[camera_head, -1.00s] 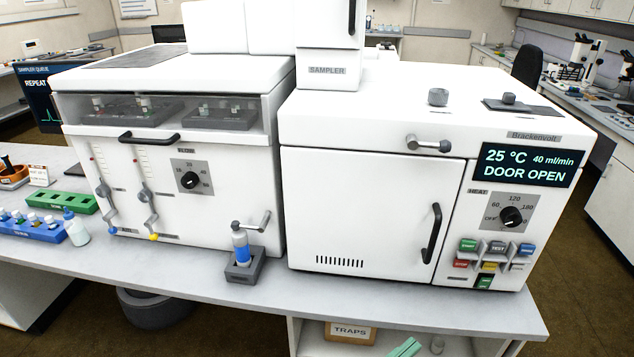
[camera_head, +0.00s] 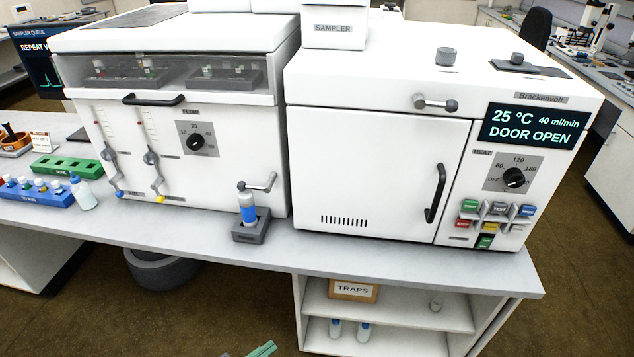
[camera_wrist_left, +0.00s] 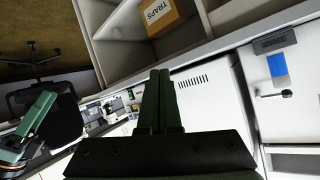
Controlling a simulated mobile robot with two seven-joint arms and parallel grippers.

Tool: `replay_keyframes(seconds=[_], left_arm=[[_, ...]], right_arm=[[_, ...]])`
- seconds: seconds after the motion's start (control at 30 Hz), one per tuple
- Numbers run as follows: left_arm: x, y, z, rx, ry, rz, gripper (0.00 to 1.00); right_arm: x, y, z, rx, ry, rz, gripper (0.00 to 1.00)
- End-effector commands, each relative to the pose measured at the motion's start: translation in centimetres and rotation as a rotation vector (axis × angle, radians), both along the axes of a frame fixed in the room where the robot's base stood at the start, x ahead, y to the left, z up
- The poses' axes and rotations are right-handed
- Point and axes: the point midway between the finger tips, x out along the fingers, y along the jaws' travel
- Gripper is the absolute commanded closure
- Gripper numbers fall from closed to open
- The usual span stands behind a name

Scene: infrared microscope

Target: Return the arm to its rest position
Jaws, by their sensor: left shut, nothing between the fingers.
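My left gripper (camera_head: 263,349) shows only as green fingertips at the bottom edge of the head view, low in front of the bench and clear of it. In the left wrist view its two green fingers (camera_wrist_left: 160,100) lie side by side, shut and empty. They touch nothing that I can see. The rest of the left arm is out of the head view.
The bench (camera_head: 400,272) carries a white oven (camera_head: 370,180) and a white sampler cabinet (camera_head: 240,165). A blue-and-white vial (camera_head: 247,208) stands in a grey holder (camera_head: 252,232). Under the bench are shelves with a TRAPS box (camera_head: 353,290) and bottles. The oven display reads DOOR OPEN.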

Motion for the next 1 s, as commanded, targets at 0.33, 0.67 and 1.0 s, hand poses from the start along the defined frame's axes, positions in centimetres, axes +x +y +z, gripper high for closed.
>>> replay_keyframes(seconds=[0.33,0.67,1.0], left_arm=[[-6.8,11.6,-3.9,0.147,0.190,0.257,1.00],[-11.1,14.9,-5.1,0.155,0.300,0.411,1.00],[-10.8,7.6,-4.8,-0.101,0.359,0.556,1.00]], right_arm=[[0.0,0.0,0.0,0.001,0.000,0.001,0.32],[-0.1,0.1,0.0,0.000,0.001,0.001,0.32],[-0.1,0.1,0.0,0.000,0.002,0.001,0.32]])
